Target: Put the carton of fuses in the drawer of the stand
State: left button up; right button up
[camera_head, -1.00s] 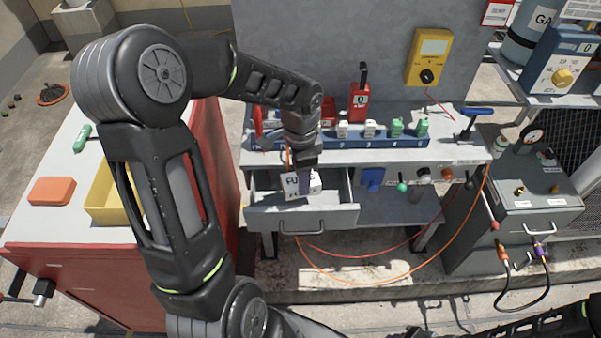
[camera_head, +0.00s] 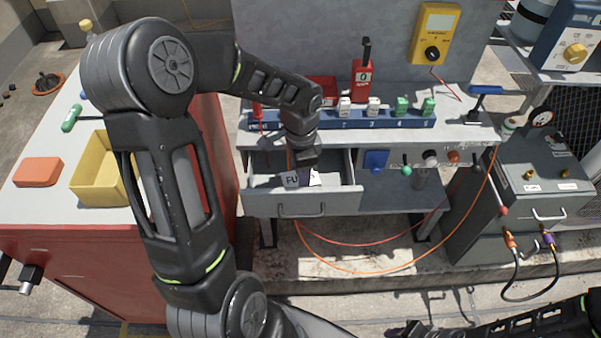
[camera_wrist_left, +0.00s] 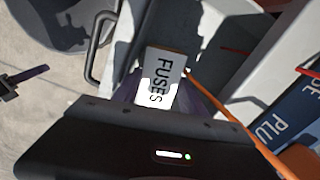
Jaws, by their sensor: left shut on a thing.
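The carton of fuses (camera_head: 291,180) is a small white box marked FUSES. It also shows in the left wrist view (camera_wrist_left: 163,72). My left gripper (camera_head: 305,178) is shut on it, pointing down. The grey drawer (camera_head: 342,203) of the stand is pulled open. The carton is inside the drawer's outline, behind its front wall; whether it touches the floor, I cannot tell. The gripper partly hides the carton. My right arm shows at the bottom right of the head view; its gripper end (camera_head: 412,331) is dark, small and cut by the frame edge.
The stand's top (camera_head: 460,135) carries a blue rack (camera_head: 345,125) with numbered plugs. An orange cable (camera_head: 380,270) loops below the drawer. A red cabinet (camera_head: 80,245) with a yellow bin (camera_head: 88,178) stands left. A grey unit (camera_head: 520,210) with hoses stands right.

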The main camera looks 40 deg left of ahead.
pick_arm(q)
jog(key=o, duration=1.5)
jog(key=shift+c, duration=0.2)
notch_tip(320, 180, up, 8)
jog(key=shift+f+p, duration=0.1)
jog(key=shift+p, duration=0.2)
